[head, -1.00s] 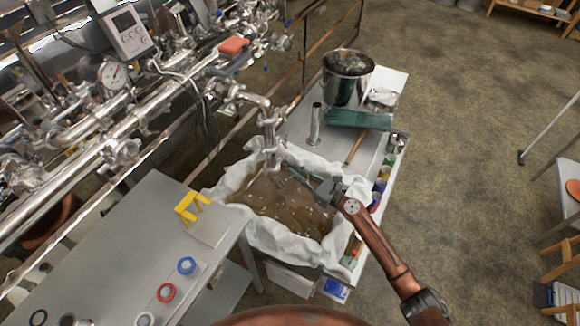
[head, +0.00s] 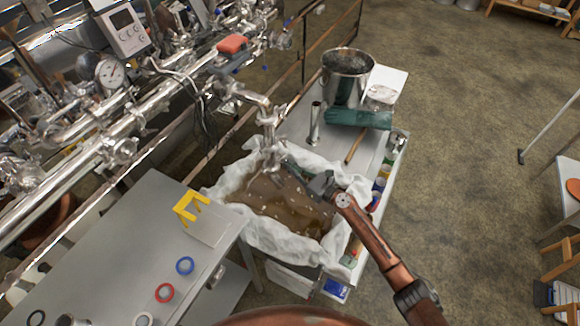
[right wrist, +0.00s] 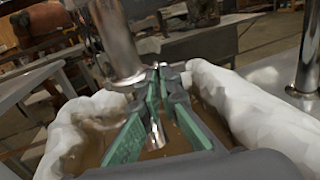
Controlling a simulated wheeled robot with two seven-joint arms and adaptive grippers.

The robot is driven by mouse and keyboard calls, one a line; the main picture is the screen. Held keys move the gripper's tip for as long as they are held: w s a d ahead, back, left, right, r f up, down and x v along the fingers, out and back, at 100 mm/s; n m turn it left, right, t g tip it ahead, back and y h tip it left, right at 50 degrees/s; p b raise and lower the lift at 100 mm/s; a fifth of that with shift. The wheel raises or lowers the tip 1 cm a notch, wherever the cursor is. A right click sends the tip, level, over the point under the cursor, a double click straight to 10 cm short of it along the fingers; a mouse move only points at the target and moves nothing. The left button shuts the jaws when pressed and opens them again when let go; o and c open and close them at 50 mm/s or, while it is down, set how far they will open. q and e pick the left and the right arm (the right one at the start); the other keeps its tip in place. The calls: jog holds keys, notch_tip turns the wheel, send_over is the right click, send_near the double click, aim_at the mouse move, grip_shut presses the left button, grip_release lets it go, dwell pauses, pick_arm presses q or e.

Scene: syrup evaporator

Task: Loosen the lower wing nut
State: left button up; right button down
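The vertical outlet pipe (head: 268,125) with clamp joints hangs over the cloth-lined tub in the head view. Its lower end shows large and near in the right wrist view (right wrist: 116,42). I cannot clearly make out the lower wing nut. My right gripper (head: 290,168) reaches in from the right, close beside the pipe's lower end. In the right wrist view its green-padded fingers (right wrist: 168,78) stand apart with a gap. A small shiny metal piece (right wrist: 156,133) shows between them, and I cannot tell whether they touch it. My left gripper is not in view.
White cloth (head: 250,232) lines the tub of brown liquid (head: 285,205) under the pipe. A metal pot (head: 346,80) and an upright metal tube (head: 315,122) stand behind it. A grey table (head: 130,235) holds a yellow stand (head: 190,207) and several coloured rings.

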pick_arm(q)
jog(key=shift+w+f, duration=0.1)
pick_arm(e)
jog(key=shift+n, duration=0.3)
pick_arm(q)
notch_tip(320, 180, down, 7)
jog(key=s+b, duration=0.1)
jog(key=b, duration=0.7)
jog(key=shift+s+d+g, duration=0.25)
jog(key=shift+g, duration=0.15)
pick_arm(e)
jog(key=shift+f+n, duration=0.15)
jog(key=shift+n, duration=5.3)
jog(key=shift+f+n, duration=0.2)
jog(key=shift+n, duration=5.3)
jog(key=shift+f+n, duration=0.15)
jog(key=shift+n, duration=5.3)
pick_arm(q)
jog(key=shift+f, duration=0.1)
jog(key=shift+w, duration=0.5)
